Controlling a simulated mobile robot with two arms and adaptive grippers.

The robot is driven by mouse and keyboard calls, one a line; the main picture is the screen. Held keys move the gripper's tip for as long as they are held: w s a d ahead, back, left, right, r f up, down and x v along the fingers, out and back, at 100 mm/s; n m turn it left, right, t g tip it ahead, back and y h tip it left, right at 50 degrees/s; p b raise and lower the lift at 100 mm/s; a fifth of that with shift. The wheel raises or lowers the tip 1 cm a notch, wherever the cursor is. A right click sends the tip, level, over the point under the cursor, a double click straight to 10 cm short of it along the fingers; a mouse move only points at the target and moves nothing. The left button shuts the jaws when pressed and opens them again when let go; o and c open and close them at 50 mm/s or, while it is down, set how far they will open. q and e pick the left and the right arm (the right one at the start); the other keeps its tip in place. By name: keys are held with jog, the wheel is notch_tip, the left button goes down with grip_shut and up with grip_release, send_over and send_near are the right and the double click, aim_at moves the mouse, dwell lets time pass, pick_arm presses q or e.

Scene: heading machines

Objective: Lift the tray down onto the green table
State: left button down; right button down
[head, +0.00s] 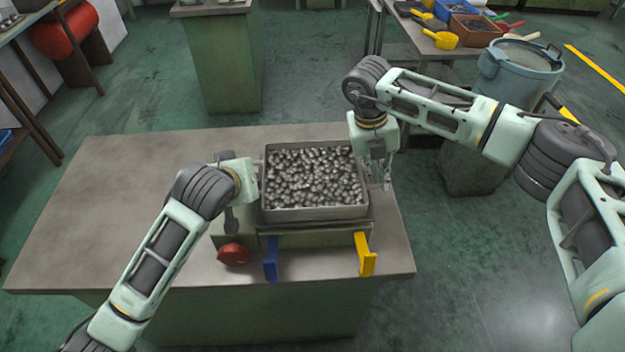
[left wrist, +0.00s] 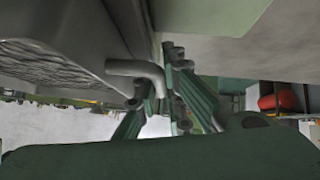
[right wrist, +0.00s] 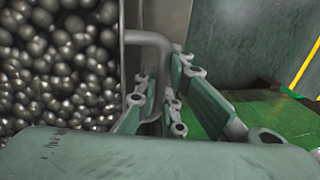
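The grey metal tray (head: 315,213), full of shiny metal pieces, sits level on a green stand (head: 310,238) on a green table with a grey-brown top (head: 130,200). My right gripper (head: 379,178) points down at the tray's right side. In the right wrist view its fingers (right wrist: 160,92) straddle the tray's bent handle (right wrist: 148,38). My left gripper is at the tray's left side, its fingertips hidden in the head view. In the left wrist view its fingers (left wrist: 160,88) straddle the other handle (left wrist: 128,67). Whether either pair grips its handle is unclear.
A red knob (head: 234,254), a blue bracket (head: 271,259) and a yellow bracket (head: 364,255) are at the stand's front. The table's left part is clear. Another green table (head: 222,65) stands behind. A blue bucket (head: 520,75) and a bench with bins are back right.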

pick_arm(q)
jog(key=shift+d, duration=0.1)
dwell(0.6)
